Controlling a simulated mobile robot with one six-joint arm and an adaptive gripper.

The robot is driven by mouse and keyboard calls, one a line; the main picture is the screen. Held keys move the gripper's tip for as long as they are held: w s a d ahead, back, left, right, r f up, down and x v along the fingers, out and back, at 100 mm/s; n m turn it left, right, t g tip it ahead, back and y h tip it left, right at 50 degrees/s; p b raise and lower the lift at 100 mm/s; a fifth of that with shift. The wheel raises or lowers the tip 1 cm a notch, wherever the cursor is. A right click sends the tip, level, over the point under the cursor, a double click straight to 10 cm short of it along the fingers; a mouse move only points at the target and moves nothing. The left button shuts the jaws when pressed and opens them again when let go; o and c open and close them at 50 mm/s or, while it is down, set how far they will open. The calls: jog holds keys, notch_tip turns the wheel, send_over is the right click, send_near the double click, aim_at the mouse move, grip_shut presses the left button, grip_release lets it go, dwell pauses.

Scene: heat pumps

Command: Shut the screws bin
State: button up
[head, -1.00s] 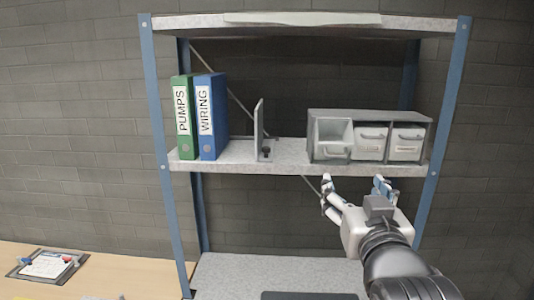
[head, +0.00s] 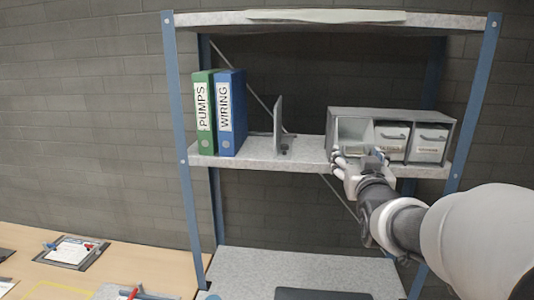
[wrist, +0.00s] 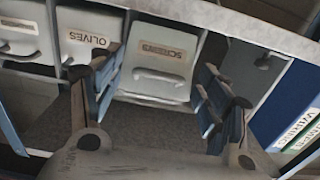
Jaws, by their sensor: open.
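The screws bin (head: 355,130) is the left one of three grey bins in a housing on the middle shelf. It is pulled out, with its inside showing from above. In the wrist view its labelled front and handle (wrist: 158,76) show between and beyond my fingers. My gripper (head: 359,156) is just in front of and below this bin in the head view, partly hiding its front. In the wrist view my gripper (wrist: 161,92) has its fingers wide apart with nothing between them. I cannot tell whether it touches the bin.
The other two bins (head: 391,140) (head: 430,143) sit in the housing to the right, looking shut. An upright grey plate (head: 278,127), a blue WIRING binder (head: 231,113) and a green PUMPS binder (head: 203,113) stand to the left. Shelf between plate and bins is clear.

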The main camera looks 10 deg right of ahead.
jog(key=shift+c, duration=0.2)
jog(key=c, duration=1.5)
jog(key=shift+r, duration=0.1)
